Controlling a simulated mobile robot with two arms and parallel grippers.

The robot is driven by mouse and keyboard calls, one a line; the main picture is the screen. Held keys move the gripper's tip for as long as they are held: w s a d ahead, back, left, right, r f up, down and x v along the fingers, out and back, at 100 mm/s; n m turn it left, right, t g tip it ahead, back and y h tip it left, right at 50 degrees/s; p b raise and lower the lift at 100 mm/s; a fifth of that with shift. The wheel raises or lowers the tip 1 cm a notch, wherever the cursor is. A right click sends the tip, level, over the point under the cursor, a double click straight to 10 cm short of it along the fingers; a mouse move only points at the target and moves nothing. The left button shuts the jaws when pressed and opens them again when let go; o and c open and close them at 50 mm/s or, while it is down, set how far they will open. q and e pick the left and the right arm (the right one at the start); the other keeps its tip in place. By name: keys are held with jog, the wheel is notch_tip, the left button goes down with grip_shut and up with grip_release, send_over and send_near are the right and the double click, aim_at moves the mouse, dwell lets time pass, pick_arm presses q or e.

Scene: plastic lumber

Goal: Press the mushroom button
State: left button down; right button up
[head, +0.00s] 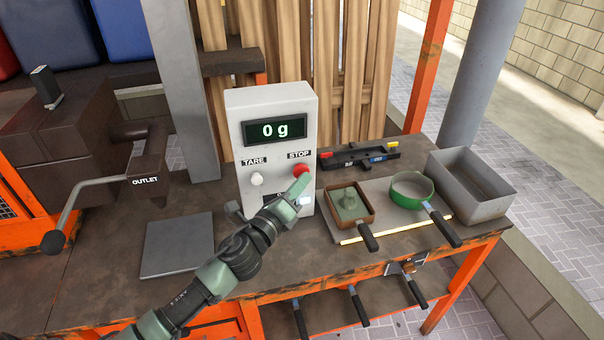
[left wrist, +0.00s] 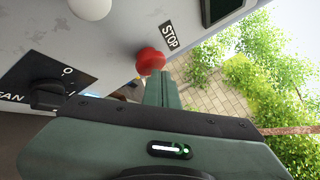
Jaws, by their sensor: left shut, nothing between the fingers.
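The red mushroom button (head: 302,171) sits under the STOP label on the white control box (head: 235,120). In the left wrist view the red button (left wrist: 150,61) is just beyond my fingertips. My left gripper (head: 304,183) is shut and empty, with its tips at the button's lower right edge. In the left wrist view my left gripper (left wrist: 163,78) appears very close to the button; I cannot tell whether they touch. The box's display (head: 275,129) reads 0 g. A white TARE button (head: 257,179) is to the left. My right gripper is not in view.
A flat grey plate (head: 177,246) lies left of the box. Right of it are a brown tray (head: 366,193) with a handle, a green ring (head: 428,190) with a handle and a grey metal bin (head: 487,203). The OUTLET machine (head: 144,200) stands at the left.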

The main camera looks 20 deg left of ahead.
pick_arm(q)
jog(key=shift+w+a, duration=0.15)
jog(key=shift+w, duration=0.1)
dwell(0.4)
jog(key=shift+s, duration=0.1)
jog(key=shift+s+d, duration=0.5)
jog(key=shift+s, duration=0.2)
jog(key=s+d, duration=0.1)
jog(key=s, duration=0.1)
jog(key=s+d, duration=0.2)
dwell(0.4)
jog(key=shift+a, duration=0.1)
dwell(0.5)
